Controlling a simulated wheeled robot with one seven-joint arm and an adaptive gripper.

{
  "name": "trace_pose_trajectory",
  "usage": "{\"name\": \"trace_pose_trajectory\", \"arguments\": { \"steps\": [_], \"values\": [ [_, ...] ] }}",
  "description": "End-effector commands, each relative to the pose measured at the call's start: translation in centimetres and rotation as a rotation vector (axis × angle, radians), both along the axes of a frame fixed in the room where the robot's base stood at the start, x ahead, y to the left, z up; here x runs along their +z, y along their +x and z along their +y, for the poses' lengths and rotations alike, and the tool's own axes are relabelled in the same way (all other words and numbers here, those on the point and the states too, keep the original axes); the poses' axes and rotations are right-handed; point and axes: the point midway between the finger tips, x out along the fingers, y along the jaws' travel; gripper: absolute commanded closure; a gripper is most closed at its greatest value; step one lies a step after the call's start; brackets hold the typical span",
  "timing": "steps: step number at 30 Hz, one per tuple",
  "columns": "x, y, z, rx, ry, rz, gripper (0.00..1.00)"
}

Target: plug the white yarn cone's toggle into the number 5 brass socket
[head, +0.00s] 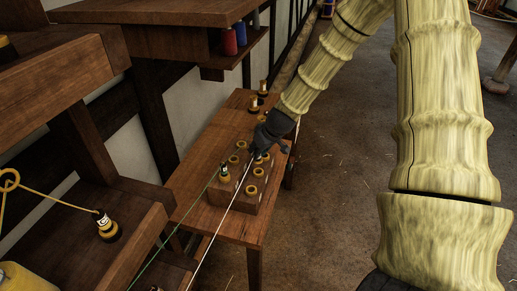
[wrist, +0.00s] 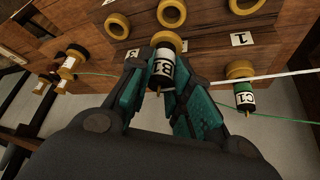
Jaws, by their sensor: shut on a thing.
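My gripper (wrist: 160,92) is shut on the white yarn's toggle (wrist: 161,68), a dark cylinder with a white label. The white yarn (head: 222,218) runs taut from it, toward the lower left in the head view. In the wrist view a brass socket ring (wrist: 166,38) lies right behind the toggle's far end and is partly covered by it; I cannot tell whether the toggle is in it or just above. In the head view my gripper (head: 262,150) is over the wooden socket block (head: 240,203), hiding part of it. I cannot read a number 5.
A green-banded toggle (wrist: 245,98) stands at a brass ring near the number 1 card (wrist: 240,39), its green yarn (head: 178,228) running off lower left. Other brass rings (head: 251,190) sit close around. A yellow-yarn toggle (head: 107,226) stands on the left shelf. Open floor lies right.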

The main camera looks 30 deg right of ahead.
Motion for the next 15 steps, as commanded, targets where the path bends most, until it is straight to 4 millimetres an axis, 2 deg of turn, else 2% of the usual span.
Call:
{"name": "trace_pose_trajectory", "arguments": {
  "steps": [1,9,15],
  "values": [
    [-0.8,0.0,0.0,-0.001,0.000,0.000,1.00],
    [-3.2,-0.1,-0.2,-0.003,0.001,0.000,1.00],
    [-4.1,-0.2,-0.3,-0.004,0.000,0.000,1.00]
  ]
}}
